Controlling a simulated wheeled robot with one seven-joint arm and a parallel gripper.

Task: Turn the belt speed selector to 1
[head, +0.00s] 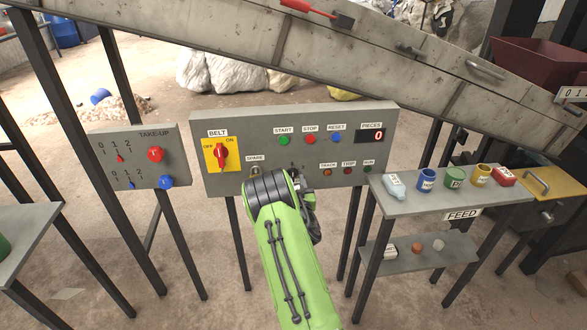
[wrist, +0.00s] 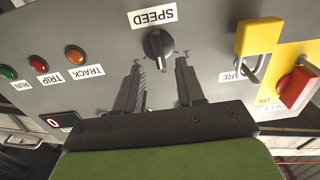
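The belt speed selector (wrist: 158,44) is a black round knob below an upside-down SPEED label in the wrist view. A small light mark shows on its face, but I cannot tell for sure which position it points to. Small position marks stand near the fingertips and are partly hidden. My gripper (wrist: 160,80) is open and empty, its two dark fingers apart, with the knob just beyond the gap between the tips. I cannot tell whether they touch the panel. In the head view my arm hides the selector, and my gripper (head: 297,176) is at the panel.
The grey panel (head: 232,182) carries a red BELT switch (head: 221,153) on a yellow plate. A yellow padlock (wrist: 258,38) hangs beside the selector. TRACK, TRIP and RUN lamps (wrist: 75,54) sit on the other side. A shelf (head: 400,205) with containers stands right.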

